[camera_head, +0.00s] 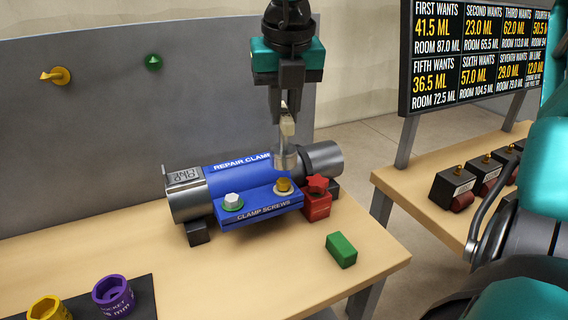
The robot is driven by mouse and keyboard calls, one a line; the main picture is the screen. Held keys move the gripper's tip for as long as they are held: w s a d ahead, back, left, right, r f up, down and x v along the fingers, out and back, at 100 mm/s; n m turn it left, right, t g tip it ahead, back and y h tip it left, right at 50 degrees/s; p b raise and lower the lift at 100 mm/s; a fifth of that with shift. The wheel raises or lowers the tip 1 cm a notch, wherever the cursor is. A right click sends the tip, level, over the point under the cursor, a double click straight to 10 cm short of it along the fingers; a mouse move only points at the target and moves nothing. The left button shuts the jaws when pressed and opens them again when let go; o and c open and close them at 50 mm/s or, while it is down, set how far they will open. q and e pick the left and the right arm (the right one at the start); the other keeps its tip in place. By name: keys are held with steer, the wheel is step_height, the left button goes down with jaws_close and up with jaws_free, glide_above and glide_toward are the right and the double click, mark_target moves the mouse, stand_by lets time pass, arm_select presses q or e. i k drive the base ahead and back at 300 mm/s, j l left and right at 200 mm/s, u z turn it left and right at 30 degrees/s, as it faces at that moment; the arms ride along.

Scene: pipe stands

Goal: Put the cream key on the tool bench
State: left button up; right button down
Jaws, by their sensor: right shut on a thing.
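My right gripper (287,108) points down from the top middle and is shut on the cream key (287,126). Only the key's lower part shows below the fingers, with a grey socket-like end (284,158). That end hangs just above or behind the yellow clamp screw (284,185); I cannot tell whether they touch. A wooden bench (120,243) carries the pipe and clamp, and a second wooden bench (405,180) stands at the right; neither is labelled as the tool bench. My left gripper is not in view.
The blue repair clamp (240,180) holds a white-headed screw (232,201). A red knobbed block (317,198) and a green block (341,250) stand nearby. Yellow (48,310) and purple (113,296) sockets sit at front left. Black boxes (453,188) stand on the right bench, below a sign (470,60).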

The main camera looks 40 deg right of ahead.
mark_target(240, 296)
steer(key=i+j+z, duration=0.1)
steer(key=j+z, duration=0.25)
steer(key=j, duration=0.3)
steer(key=j+z, duration=0.4)
steer(key=j, duration=0.25)
